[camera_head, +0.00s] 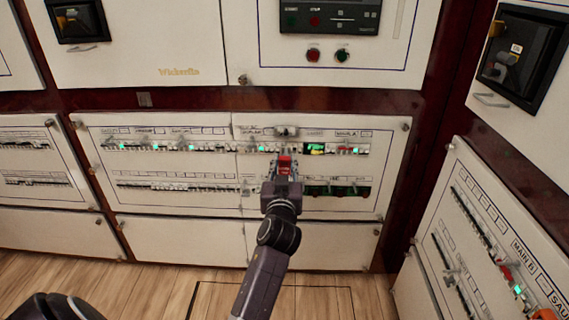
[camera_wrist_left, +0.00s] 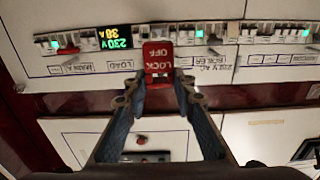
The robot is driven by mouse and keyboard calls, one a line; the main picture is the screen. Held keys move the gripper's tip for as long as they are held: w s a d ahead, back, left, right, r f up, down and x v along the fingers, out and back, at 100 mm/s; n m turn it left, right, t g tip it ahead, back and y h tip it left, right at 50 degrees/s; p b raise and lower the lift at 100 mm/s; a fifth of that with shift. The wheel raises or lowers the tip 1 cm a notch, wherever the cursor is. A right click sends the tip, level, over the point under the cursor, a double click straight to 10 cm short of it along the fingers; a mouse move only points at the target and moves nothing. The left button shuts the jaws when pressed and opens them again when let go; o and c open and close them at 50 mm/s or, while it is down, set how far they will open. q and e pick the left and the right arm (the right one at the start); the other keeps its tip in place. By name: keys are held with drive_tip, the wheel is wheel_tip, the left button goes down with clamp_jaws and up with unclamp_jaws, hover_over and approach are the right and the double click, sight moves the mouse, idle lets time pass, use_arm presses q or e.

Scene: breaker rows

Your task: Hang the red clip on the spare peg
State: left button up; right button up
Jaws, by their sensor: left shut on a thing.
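My left gripper (camera_head: 284,172) is shut on the red clip (camera_head: 285,162), in front of the upper breaker row in the middle panel. In the left wrist view the clip (camera_wrist_left: 158,59) sits between the fingertips (camera_wrist_left: 160,78). Its white "LOCK OFF" lettering appears upside down there. It overlaps the breaker row, and I cannot tell whether it touches the panel. I cannot make out the spare peg for certain. My right gripper is not in view.
The upper breaker row (camera_head: 190,148) has several green lights and a lit display (camera_head: 314,148). A lower row (camera_head: 335,191) runs below. A side panel (camera_head: 500,240) stands close on the right. The wooden floor (camera_head: 150,285) is clear in front.

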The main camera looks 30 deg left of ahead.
sight(285, 157)
use_arm(q)
drive_tip(key=shift+w, duration=0.1)
drive_tip(key=shift+w+a, duration=0.2)
drive_tip(key=shift+w, duration=0.1)
drive_tip(key=shift+x, duration=0.85)
drive_tip(key=shift+b+x, duration=0.45)
drive_tip(key=shift+x, duration=1.15)
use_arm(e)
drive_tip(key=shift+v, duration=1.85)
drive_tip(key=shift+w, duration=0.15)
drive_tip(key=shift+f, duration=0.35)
